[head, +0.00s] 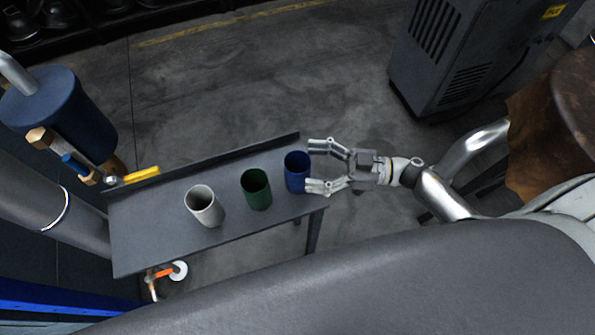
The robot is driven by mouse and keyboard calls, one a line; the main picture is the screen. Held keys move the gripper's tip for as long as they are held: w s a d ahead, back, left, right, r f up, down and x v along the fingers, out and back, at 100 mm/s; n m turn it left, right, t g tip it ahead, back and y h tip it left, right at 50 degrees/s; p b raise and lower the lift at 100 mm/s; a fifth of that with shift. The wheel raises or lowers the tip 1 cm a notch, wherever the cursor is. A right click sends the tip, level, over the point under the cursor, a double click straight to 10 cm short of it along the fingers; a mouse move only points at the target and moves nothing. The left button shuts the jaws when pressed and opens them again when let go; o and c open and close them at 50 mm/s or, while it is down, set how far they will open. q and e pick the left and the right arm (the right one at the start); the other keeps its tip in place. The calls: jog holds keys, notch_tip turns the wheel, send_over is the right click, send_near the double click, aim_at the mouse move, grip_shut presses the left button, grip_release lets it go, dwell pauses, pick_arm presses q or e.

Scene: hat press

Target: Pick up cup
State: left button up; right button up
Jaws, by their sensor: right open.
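Three cups stand upright in a row on a narrow grey table (165,243) in the head view. The white cup (206,210) is at the left, the green cup (257,193) in the middle, and the blue cup (297,175) at the right end. My right gripper (313,166) comes in from the right and is open. Its two fingers reach toward the blue cup, one at its far side and one at its near side. I cannot tell whether they touch it. My left gripper does not show.
The table has a raised back edge (230,157). A large dark rounded surface (330,275) fills the foreground. A grey cabinet (455,60) stands at the back right; open floor lies behind the table.

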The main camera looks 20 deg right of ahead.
aim_at(298, 162)
jog(key=x, duration=0.3)
jog(key=shift+w+a+r, duration=0.1)
jog(key=shift+a+r, duration=0.05)
jog(key=shift+a, duration=0.15)
jog(key=shift+w+a, duration=0.1)
jog(key=shift+a, duration=0.05)
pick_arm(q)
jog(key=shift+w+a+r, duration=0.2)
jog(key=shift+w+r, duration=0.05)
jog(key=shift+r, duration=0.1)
pick_arm(e)
jog(key=c, duration=1.5)
jog(key=shift+o, duration=0.2)
